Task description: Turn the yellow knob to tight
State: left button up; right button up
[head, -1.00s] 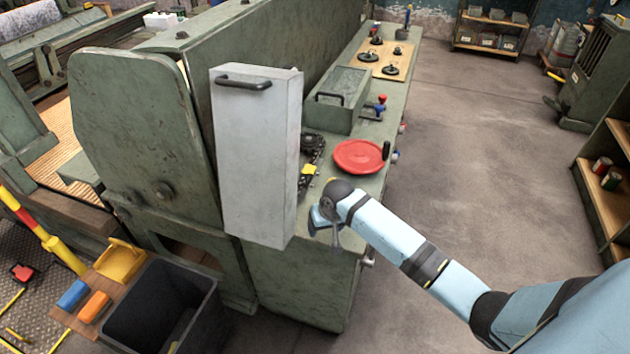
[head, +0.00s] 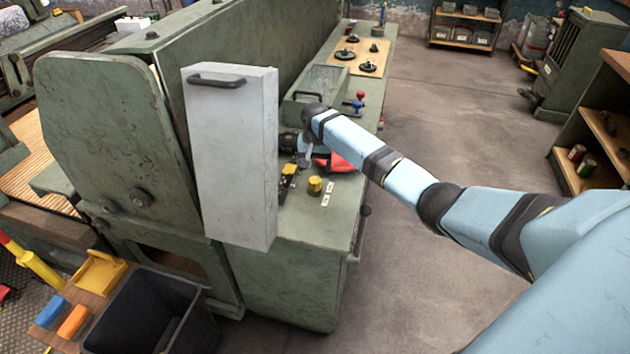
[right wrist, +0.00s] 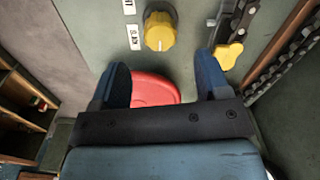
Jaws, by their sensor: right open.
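The yellow knob (head: 315,184) stands on the green machine top, beside two small white labels (head: 326,199). In the right wrist view the knob (right wrist: 160,31) is upright at top centre, just beyond my fingertips and apart from them; the labels (right wrist: 134,37) lie left of it, their words too small to read surely. My right gripper (right wrist: 161,68) is open, with nothing between its blue fingers but the view of the red disc. In the head view the right gripper (head: 303,152) is partly hidden by its own wrist, farther back than the knob. My left gripper is not in view.
A red disc (head: 343,163) lies behind the knob, partly covered by my arm. A second yellow piece on a lever (right wrist: 229,55) and a dark chain (right wrist: 292,50) are right of the knob in the wrist view. A tall grey box (head: 232,155) stands close on the left.

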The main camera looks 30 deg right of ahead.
aim_at(315, 180)
notch_tip(315, 180, down, 7)
jog(key=shift+r, duration=0.1)
dwell(0.3)
jog(key=c, duration=0.9)
